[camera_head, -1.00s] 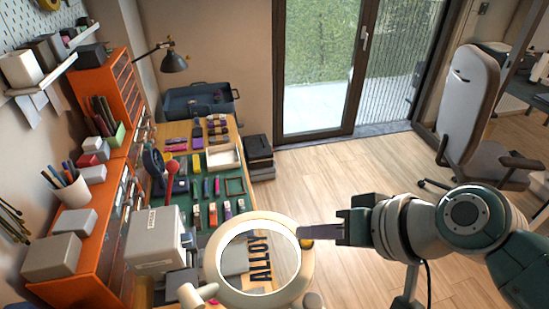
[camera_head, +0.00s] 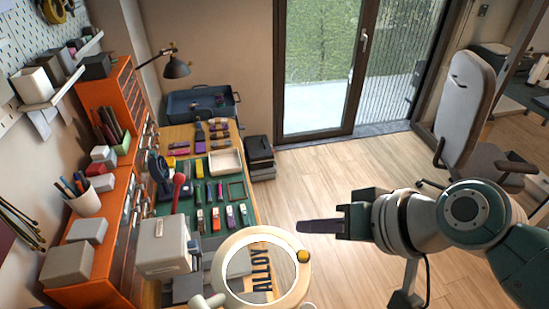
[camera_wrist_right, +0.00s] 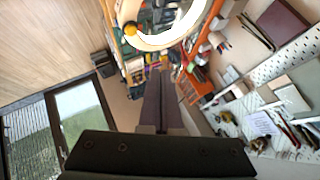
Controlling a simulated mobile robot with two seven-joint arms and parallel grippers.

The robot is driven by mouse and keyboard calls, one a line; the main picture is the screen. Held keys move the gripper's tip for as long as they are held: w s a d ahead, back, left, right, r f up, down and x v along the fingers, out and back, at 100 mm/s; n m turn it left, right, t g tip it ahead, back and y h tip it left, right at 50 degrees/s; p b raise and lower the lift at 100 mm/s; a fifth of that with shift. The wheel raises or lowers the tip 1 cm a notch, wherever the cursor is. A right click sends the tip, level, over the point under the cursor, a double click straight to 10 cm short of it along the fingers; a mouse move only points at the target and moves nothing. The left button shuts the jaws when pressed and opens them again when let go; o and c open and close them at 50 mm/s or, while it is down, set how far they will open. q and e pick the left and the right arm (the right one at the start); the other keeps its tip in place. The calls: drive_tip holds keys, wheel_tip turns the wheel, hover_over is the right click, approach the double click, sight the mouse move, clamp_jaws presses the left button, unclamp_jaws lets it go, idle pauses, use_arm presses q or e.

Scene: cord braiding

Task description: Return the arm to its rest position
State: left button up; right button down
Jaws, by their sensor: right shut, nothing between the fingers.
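My right gripper (camera_head: 318,226) comes in from the right in the head view. It is shut and empty, with its fingers pointing left, just right of the ring-shaped magnifier lamp (camera_head: 305,283) and above the floor. In the right wrist view its closed fingers (camera_wrist_right: 160,96) point up the picture, and the lamp ring shows beyond them at the top (camera_wrist_right: 160,40). The gripper is apart from the bench and the things on it. My left gripper is not in view.
The green-matted workbench (camera_head: 205,175) holds many small tools and a white tray (camera_head: 225,162). An orange drawer cabinet (camera_head: 108,235) stands to the left. An office chair (camera_head: 468,110) stands at the right. The wooden floor (camera_head: 310,180) between bench and chair is clear.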

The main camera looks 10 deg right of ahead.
idle(0.3)
drive_tip(key=s+d+r+n+g+h+p, duration=0.1)
drive_tip(key=s+d+r+h+p, duration=0.1)
drive_tip(key=s+r, duration=0.5)
drive_tip(key=s+d+r+n+g+h+p, duration=0.2)
drive_tip(key=s+r, duration=0.5)
drive_tip(key=s, duration=0.5)
drive_tip(key=shift+s+d+g+h+p, duration=0.25)
drive_tip(key=shift+d+h+p, duration=0.45)
drive_tip(key=shift+d+p, duration=0.55)
drive_tip(key=shift+r, duration=0.1)
idle(0.4)
